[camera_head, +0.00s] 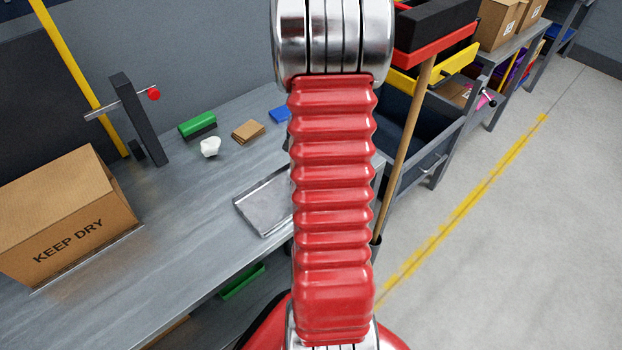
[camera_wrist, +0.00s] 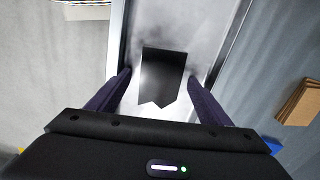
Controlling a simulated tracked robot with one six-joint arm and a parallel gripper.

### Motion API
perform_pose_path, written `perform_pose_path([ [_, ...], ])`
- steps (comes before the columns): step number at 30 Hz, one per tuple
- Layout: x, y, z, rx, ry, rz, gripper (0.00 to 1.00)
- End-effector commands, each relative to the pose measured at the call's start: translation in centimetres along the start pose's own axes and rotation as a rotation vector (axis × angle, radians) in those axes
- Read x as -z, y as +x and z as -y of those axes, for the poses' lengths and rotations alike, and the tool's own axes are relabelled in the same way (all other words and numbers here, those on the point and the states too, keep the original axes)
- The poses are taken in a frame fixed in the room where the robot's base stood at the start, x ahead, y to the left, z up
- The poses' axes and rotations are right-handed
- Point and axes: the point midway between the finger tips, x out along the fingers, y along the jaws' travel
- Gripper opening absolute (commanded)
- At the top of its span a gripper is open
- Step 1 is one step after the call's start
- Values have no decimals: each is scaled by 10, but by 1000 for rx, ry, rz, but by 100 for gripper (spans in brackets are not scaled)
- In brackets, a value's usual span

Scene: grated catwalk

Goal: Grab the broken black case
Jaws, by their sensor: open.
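The broken black case (camera_wrist: 163,74) is a dark piece with a jagged lower edge, lying in a shiny metal tray (camera_wrist: 205,45) in the wrist view. In the head view the tray (camera_head: 262,206) shows on the grey bench, but I cannot see the case there; my red arm covers part of that area. My gripper (camera_wrist: 159,78) is open, with one dark finger on each side of the case in the wrist view. Gaps show between the fingers and the case. How high the fingers are above it is hard to tell.
A KEEP DRY carton (camera_head: 65,215), a green and black block (camera_head: 198,124), a white lump (camera_head: 210,147) and brown flat pieces (camera_head: 248,131) sit on the bench. A wooden-handled tool (camera_head: 405,140) stands right of my arm. Floor (camera_head: 520,220) is clear at right.

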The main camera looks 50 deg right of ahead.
Motion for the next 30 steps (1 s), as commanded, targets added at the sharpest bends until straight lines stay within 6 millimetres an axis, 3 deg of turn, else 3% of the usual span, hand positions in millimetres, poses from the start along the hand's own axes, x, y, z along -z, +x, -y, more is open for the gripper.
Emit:
perform_pose_path([
  [9, 0, 0, 0, 0, -1, 0, 73],
  [27, 0, 0, 0, 0, -1, 0, 30],
  [30, 0, 0, 1, 0, -1, 0, 28],
])
